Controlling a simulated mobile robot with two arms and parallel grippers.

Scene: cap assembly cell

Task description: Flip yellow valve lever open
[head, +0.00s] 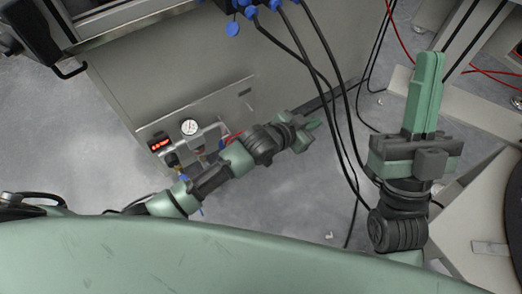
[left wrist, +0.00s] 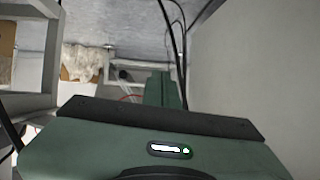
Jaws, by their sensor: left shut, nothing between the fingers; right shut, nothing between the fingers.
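I cannot clearly make out the yellow valve lever. A small yellowish fitting (head: 172,160) shows under the red digital display, beside my left arm; whether it belongs to the lever I cannot tell. The panel with the gauge (head: 189,127) is on the side of the grey cabinet, and my left arm covers part of its lower right. My left gripper (head: 312,125) is shut and empty, right of the panel and well apart from it. Its green fingers also show in the left wrist view (left wrist: 160,88). My right gripper (head: 430,60) is shut and empty at the right.
The grey cabinet (head: 150,75) fills the upper left. Black cables (head: 322,75) with blue connectors hang from its top and run down just past my left gripper. A red display (head: 159,144) sits left of the gauge. Grey floor (head: 285,210) lies open below my left gripper.

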